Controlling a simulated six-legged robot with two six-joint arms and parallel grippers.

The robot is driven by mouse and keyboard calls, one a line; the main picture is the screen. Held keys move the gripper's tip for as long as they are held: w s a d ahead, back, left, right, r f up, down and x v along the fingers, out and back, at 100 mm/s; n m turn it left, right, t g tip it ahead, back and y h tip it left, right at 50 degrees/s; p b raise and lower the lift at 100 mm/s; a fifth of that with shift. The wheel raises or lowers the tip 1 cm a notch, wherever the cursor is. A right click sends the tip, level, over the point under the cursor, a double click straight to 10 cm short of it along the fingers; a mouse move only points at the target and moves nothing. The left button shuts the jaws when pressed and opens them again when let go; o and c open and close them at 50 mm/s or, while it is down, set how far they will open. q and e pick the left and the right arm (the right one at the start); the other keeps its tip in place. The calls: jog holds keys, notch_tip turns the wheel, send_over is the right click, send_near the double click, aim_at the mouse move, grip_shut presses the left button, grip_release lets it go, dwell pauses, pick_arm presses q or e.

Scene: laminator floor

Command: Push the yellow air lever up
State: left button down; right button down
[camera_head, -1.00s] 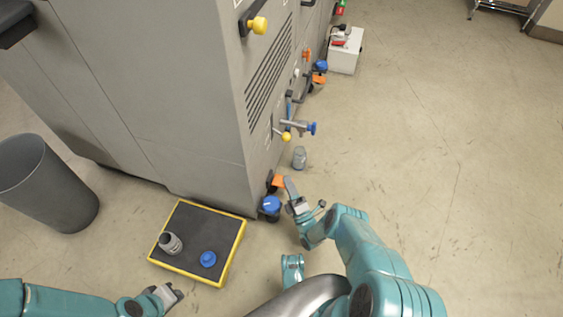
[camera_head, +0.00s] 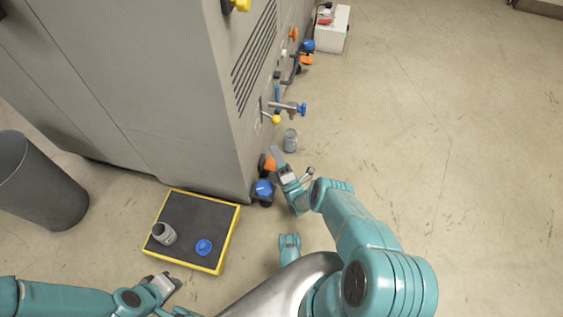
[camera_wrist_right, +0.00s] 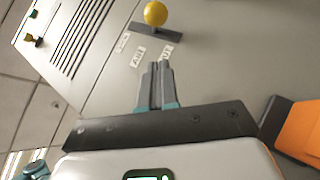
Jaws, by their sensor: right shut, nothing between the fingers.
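The yellow air lever shows as a yellow ball knob (camera_head: 276,119) low on the grey machine's side, below the vent slots. In the right wrist view the yellow knob (camera_wrist_right: 155,13) sits at the top edge over a dark bar, with white labels beside it, one seeming to read AIR. My right gripper (camera_head: 277,154) is shut and empty, near the machine's bottom corner, apart from the lever. Its closed fingers (camera_wrist_right: 157,70) point toward the labels and knob in the wrist view. My left gripper (camera_head: 174,281) is low at the left, away from the machine; its jaws are unclear.
An orange handle (camera_head: 270,164) and blue knob (camera_head: 264,188) are close beside my right gripper. A yellow-edged platform (camera_head: 228,238) lies left. The floor at right is clear.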

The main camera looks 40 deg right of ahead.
pick_arm(q)
jog(key=shift+w+f+b, duration=0.3)
jog(key=shift+f+b, duration=0.1)
jog(key=shift+f, duration=0.1)
pick_arm(e)
jog(key=shift+w+d+r, duration=1.55)
jog(key=shift+w+r, duration=0.2)
jog(key=shift+w, duration=0.05)
